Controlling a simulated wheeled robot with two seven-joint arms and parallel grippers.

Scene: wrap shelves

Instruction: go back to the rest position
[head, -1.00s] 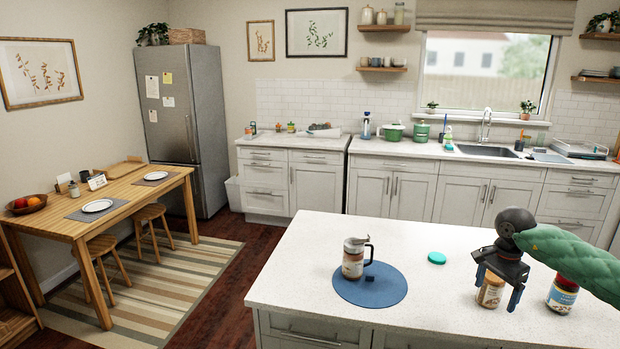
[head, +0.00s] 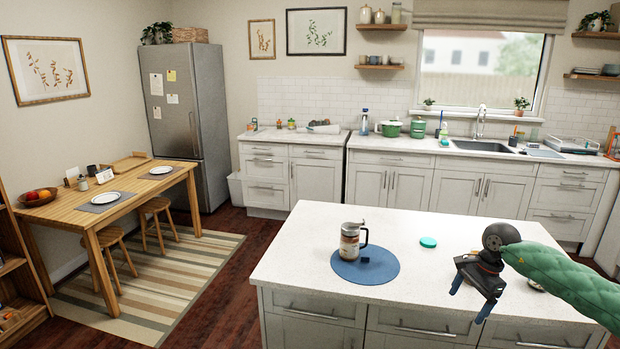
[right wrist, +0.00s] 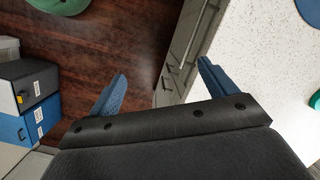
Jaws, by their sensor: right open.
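My right gripper (head: 468,300) is open with nothing between its blue fingers, at the front edge of the white island counter (head: 300,250). In the right wrist view the open fingers (right wrist: 162,75) have dark wood floor and the island's cabinet front beyond them. My green-sleeved right arm reaches in from the right and covers part of the counter. My left gripper is not in view.
A glass jug (head: 350,241) stands on a round blue mat (head: 385,272) on the island. A teal lid (head: 428,242) lies nearby. A small part of a jar (head: 535,285) shows behind my arm. Blue and grey boxes (right wrist: 35,110) stand at the left in the wrist view.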

